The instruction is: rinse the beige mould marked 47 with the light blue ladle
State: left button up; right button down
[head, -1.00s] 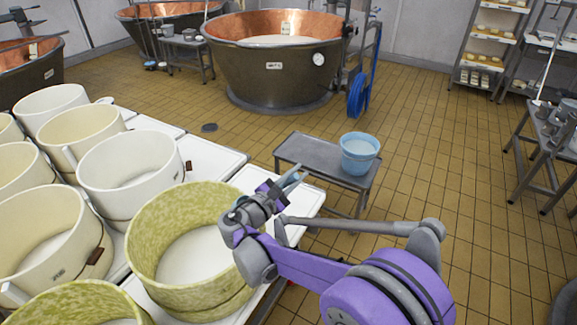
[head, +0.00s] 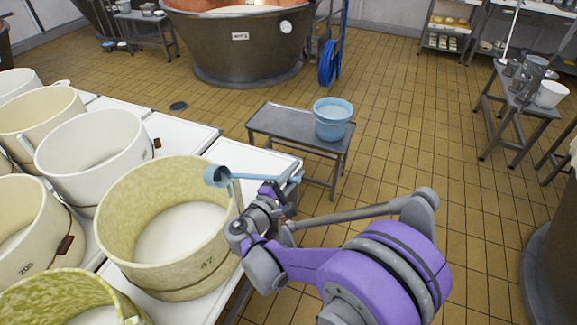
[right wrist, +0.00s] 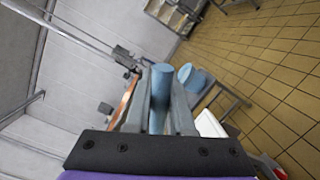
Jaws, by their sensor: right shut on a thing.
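The beige mould marked 47 (head: 207,265) stands on a white table at the lower left in the head view, with a pale surface inside. The light blue ladle (head: 250,177) is in my right gripper (head: 277,189), which is shut on its handle. The ladle's bowl (head: 217,176) shows over the mould's far right rim; its height above the rim and what it holds I cannot tell. In the right wrist view the blue handle (right wrist: 160,95) is between the two fingers. My left gripper is not in view.
A light blue bucket (head: 333,117) stands on a grey bench (head: 283,128) beyond the table. Other moulds crowd the left, among them a white one (head: 90,150) and one marked 205 (head: 27,268). A copper vat (head: 238,50) stands behind. The tiled floor on the right is mostly open.

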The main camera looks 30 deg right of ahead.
pick_arm(q)
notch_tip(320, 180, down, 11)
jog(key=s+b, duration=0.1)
jog(key=b, duration=0.8)
jog(key=shift+b, duration=0.4)
pick_arm(e)
jog(key=s+d+f+m, duration=0.1)
jog(key=s+f+m, duration=0.2)
jog(key=f+m, duration=0.4)
jog(key=shift+d+f, duration=0.35)
jog(key=shift+f, duration=2.8)
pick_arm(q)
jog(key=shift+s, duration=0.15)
